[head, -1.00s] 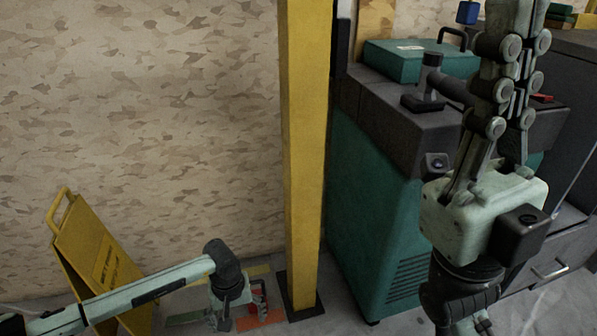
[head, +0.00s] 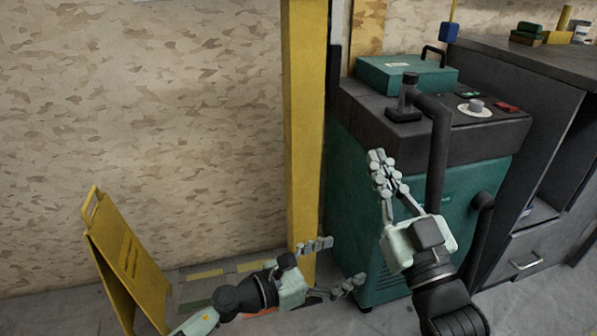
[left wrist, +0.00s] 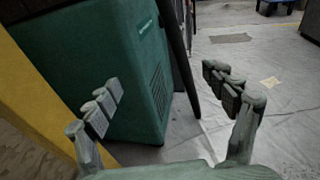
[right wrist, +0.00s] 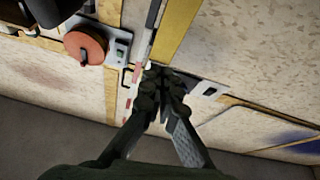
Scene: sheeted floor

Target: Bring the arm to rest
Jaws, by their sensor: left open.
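My left gripper (head: 333,265) is low in the head view, in front of the foot of the yellow post, with its fingers spread and pointing right. The left wrist view shows the same gripper (left wrist: 163,95) open and empty, with the green machine and the floor beyond it. My right gripper (head: 381,172) is higher and to the right, pointing up in front of the green machine. In the right wrist view its fingers (right wrist: 160,85) are together, with nothing visible between them.
The yellow post (head: 303,130) stands left of the green machine (head: 350,185), which has a dark pipe (head: 440,150). A yellow folding floor sign (head: 128,260) stands at the lower left. A grey cabinet (head: 530,250) is at the right. Sheeted floor (left wrist: 255,60) is open right of the machine.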

